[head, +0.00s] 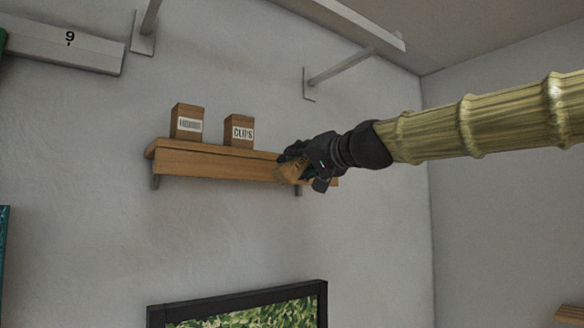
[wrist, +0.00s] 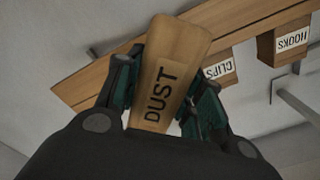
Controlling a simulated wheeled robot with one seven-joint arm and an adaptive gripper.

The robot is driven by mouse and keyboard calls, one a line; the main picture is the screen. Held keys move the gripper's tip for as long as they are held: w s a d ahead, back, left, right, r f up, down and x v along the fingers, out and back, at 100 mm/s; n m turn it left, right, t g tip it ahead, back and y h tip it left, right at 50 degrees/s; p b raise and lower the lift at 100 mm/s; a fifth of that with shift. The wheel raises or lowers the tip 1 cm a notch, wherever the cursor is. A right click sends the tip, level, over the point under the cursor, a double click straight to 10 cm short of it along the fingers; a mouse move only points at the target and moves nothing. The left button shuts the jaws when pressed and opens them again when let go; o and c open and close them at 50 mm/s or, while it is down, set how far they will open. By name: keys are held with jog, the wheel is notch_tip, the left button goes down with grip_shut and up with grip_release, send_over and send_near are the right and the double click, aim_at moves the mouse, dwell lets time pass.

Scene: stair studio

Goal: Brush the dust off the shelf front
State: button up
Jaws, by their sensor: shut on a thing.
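The wooden shelf (head: 215,164) is fixed to the grey wall, and its front edge faces me. My gripper (head: 292,168) is at the right part of the shelf front, shut on a wooden tool marked DUST (wrist: 160,75). In the wrist view the fingers (wrist: 160,90) clasp the tool from both sides, and its broad end lies in front of the shelf (wrist: 95,85). I cannot tell whether the tool touches the shelf. Its bristles and any dust cannot be made out.
A dark-framed picture (head: 240,308) hangs below. A rail (head: 335,22) runs above. The wall between shelf and picture is bare.

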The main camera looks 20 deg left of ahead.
jog(key=shift+w+a, duration=0.1)
jog(key=shift+a, duration=0.05)
jog(key=shift+b+v, duration=0.55)
jog(key=shift+v, duration=1.05)
jog(key=shift+w+f, duration=0.1)
